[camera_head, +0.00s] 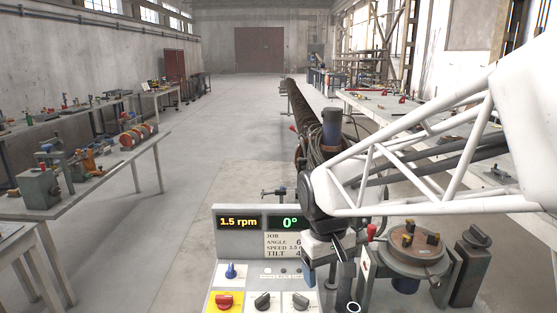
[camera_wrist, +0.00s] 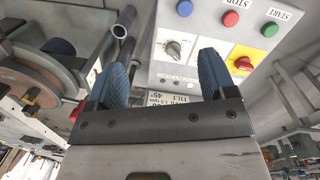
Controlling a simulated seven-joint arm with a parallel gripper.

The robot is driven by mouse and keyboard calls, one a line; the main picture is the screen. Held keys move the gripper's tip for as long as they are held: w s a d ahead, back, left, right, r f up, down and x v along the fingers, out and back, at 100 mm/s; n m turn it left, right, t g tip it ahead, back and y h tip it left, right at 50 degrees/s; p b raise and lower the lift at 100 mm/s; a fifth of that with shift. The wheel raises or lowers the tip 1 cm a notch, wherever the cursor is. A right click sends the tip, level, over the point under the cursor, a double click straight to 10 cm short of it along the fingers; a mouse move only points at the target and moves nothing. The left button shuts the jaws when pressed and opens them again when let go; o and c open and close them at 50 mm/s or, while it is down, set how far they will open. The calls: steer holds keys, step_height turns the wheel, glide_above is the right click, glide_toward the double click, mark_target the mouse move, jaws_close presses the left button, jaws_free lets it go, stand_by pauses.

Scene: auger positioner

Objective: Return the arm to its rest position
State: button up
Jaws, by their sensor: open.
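My gripper (camera_head: 340,262) hangs at the right edge of the control panel (camera_head: 232,258) in the head view, partly covering its job card (camera_head: 280,243). In the wrist view my gripper (camera_wrist: 160,72) is open, its two blue fingers apart with nothing between them. Behind the fingers is the panel face (camera_wrist: 194,18), with a grey selector knob (camera_wrist: 173,49) and a red knob (camera_wrist: 244,64) on a yellow plate. The panel displays read 1.5 rpm (camera_head: 240,222) and 0° (camera_head: 289,223). My white arm reaches in from the right.
A dark tube (camera_wrist: 123,22) is close to the left finger in the wrist view. A cable-wrapped column (camera_head: 332,130) stands behind. Tool benches (camera_head: 95,185) line the left; the aisle floor is clear.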

steer(key=s+d+m+t, duration=0.1)
steer(key=s+d+m, duration=0.1)
steer(key=s+d, duration=0.2)
steer(key=s+d+r+m+t, duration=0.1)
steer(key=s+d, duration=0.3)
steer(key=s, duration=0.7)
steer(key=shift+s+d+r+m+t+y, duration=0.2)
steer(key=shift+s+r+m+t+y, duration=0.15)
steer(key=shift+m+t, duration=0.2)
